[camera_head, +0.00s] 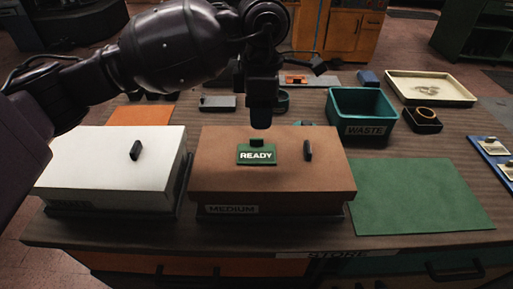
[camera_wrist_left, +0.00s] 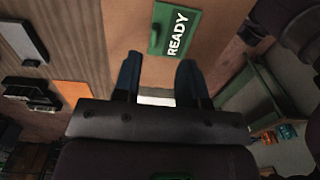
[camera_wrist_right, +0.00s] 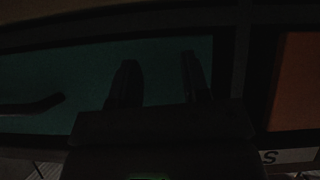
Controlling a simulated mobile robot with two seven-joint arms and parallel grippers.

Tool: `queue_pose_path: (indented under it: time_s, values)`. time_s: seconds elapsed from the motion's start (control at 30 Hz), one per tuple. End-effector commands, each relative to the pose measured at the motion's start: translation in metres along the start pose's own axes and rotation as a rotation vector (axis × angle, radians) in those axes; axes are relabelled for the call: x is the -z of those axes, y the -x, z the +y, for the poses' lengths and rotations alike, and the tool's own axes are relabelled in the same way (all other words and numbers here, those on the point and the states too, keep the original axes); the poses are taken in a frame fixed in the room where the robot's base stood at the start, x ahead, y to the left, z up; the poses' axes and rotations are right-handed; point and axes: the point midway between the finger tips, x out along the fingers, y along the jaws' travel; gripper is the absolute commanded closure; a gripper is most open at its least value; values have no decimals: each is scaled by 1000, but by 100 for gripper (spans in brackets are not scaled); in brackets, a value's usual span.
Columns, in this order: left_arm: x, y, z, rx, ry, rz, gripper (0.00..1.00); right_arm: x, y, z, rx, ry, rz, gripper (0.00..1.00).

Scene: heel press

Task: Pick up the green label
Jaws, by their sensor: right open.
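My left gripper (camera_head: 261,124) is above the lid, close to the label's tab side. In the left wrist view the label (camera_wrist_left: 174,32) lies beyond the fingertips of the left gripper (camera_wrist_left: 160,66), which are apart with nothing between them. My right gripper (camera_wrist_right: 158,72) shows only in the dark right wrist view, open and empty, in front of a green panel (camera_wrist_right: 80,75).
A white-lidded box (camera_head: 105,160) stands left of the brown box, and a green mat (camera_head: 420,195) lies to its right. Behind are a teal WASTE bin (camera_head: 362,108), a cream tray (camera_head: 430,88) and a small dark dish (camera_head: 422,120). A black knob (camera_head: 308,150) rises from the brown lid.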

Motion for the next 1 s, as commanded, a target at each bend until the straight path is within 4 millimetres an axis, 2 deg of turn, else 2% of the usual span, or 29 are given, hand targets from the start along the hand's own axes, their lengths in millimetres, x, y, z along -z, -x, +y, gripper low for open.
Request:
queue_pose_path:
  time_s: [0.03,0.27,0.53,0.87,1.0]
  values:
    - [0,-8,0,2,0,0,62,0,0,0,0,-1,0,57]
    - [-1,-26,2,2,1,-1,62,7,-4,-1,3,1,14,57]
    - [-3,-60,6,3,0,-1,62,9,-6,-1,3,2,18,57]
    - [-3,-66,6,0,0,-1,62,6,-4,-1,3,1,14,57]
    - [-3,-66,6,0,0,-1,80,6,-4,-1,3,2,13,57]
